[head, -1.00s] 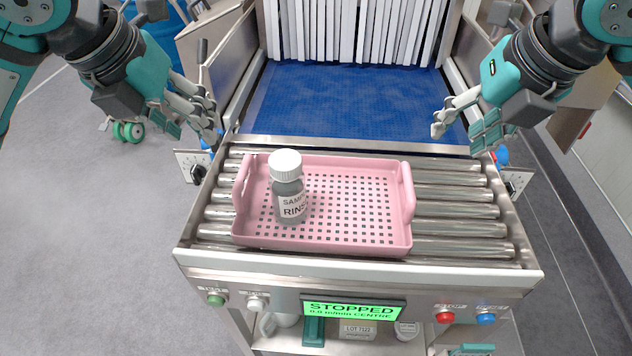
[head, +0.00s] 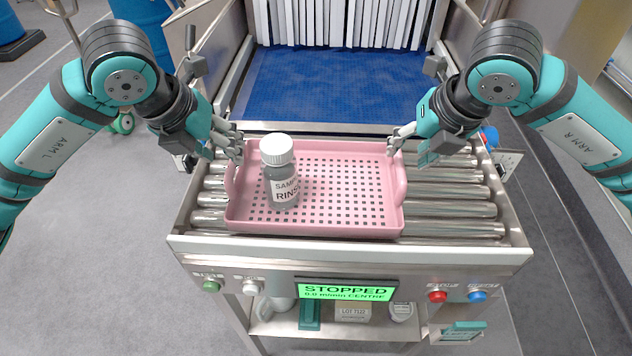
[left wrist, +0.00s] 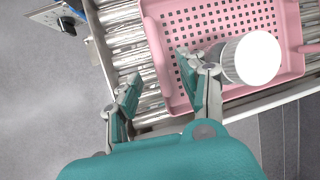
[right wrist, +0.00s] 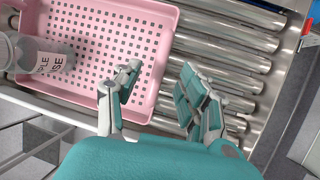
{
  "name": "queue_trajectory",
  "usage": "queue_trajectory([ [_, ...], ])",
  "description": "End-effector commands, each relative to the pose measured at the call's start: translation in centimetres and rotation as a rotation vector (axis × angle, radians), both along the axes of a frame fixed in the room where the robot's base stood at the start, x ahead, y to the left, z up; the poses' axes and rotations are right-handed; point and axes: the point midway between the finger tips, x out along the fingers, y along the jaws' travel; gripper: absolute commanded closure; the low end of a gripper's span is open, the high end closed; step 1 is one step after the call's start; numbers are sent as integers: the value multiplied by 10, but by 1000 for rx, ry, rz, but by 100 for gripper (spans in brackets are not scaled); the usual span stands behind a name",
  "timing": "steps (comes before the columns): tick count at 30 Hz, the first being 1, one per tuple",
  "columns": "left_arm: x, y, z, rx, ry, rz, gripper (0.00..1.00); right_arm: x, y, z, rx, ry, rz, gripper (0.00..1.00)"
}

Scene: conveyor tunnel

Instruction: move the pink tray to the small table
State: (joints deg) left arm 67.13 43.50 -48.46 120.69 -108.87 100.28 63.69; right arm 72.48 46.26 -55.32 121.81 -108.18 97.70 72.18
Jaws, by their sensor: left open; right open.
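The pink tray (head: 330,222) rests on the metal rollers at the conveyor's near end, with a raised handle at its left and right ends. A white-capped bottle (head: 281,178) labelled as a sample rinse stands upright in its left half. My left gripper (head: 236,150) is open at the tray's left handle; in the left wrist view (left wrist: 158,90) its fingers are either side of the tray's edge. My right gripper (head: 402,148) is open at the right handle, its fingers either side of that edge in the right wrist view (right wrist: 158,92). Neither visibly holds the tray. The small table is not identifiable.
Behind the rollers (head: 455,210) lies a blue belt (head: 330,85) running under white strip curtains (head: 345,22). A control panel with a green STOPPED display (head: 346,290) fronts the conveyor. A shelf below holds several items. Grey floor (head: 90,250) is open at left.

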Motion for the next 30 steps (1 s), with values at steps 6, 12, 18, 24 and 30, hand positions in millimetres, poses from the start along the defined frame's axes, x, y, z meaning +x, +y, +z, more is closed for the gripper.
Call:
queue_trajectory([
  [6, 13, -8, -33, -1, 2, -1, 58, 14, 6, -33, 1, 3, 0, 58],
  [12, 19, -11, -47, 0, 0, 0, 58, 20, 8, -47, 1, 0, -1, 58],
  [18, 20, -11, -49, 0, 0, -1, 58, 22, 9, -49, 1, -1, 0, 58],
  [24, 20, -11, -49, -1, 0, -1, 66, 21, 9, -49, 1, 0, 0, 66],
  [30, 20, -11, -49, -1, 0, -1, 92, 21, 9, -49, 1, 0, 0, 92],
])
